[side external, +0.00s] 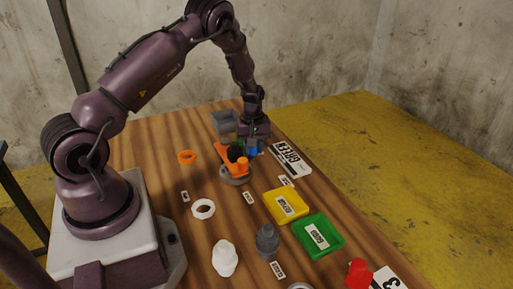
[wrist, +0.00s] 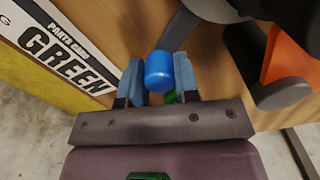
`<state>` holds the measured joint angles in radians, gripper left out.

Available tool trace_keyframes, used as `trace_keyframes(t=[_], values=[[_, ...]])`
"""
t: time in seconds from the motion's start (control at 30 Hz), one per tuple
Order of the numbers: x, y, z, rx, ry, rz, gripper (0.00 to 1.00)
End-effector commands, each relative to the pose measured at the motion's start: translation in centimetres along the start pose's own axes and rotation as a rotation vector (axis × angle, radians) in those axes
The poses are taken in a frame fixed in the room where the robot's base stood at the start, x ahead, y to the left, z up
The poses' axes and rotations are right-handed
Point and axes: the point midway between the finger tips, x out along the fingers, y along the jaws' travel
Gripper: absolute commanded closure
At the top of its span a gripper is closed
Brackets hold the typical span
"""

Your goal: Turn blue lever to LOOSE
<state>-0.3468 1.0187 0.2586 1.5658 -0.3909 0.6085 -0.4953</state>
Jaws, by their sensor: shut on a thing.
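The blue lever's rounded knob (wrist: 160,70) sits between the two fingers of my gripper (wrist: 158,80) in the wrist view. My gripper is shut on it. A grey arm (wrist: 180,30) runs up from beside the knob. In the side view my gripper (side external: 255,140) points down at the far part of the table, and a bit of the blue lever (side external: 253,150) shows under it. A LOOSE marking cannot be read in either view.
An orange part (side external: 232,158) on a grey round base stands close to my gripper; its orange piece (wrist: 290,55) is at right in the wrist view. A white GREEN sign (side external: 290,159) lies beside. Yellow (side external: 287,205) and green (side external: 319,236) trays stand nearer.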

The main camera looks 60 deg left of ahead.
Motion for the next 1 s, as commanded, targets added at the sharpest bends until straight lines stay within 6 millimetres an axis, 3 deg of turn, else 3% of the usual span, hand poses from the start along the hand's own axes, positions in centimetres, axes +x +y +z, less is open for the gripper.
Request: trace_keyframes(t=[0.87, 0.9, 1.0], values=[[-0.18, -0.79, -0.61, -0.085, 0.001, -0.001, 1.0], [-0.17, -0.8, -0.62, -0.085, 0.001, -0.001, 0.62], [-0.13, -0.77, -0.59, -0.084, 0.001, -0.001, 0.45]])
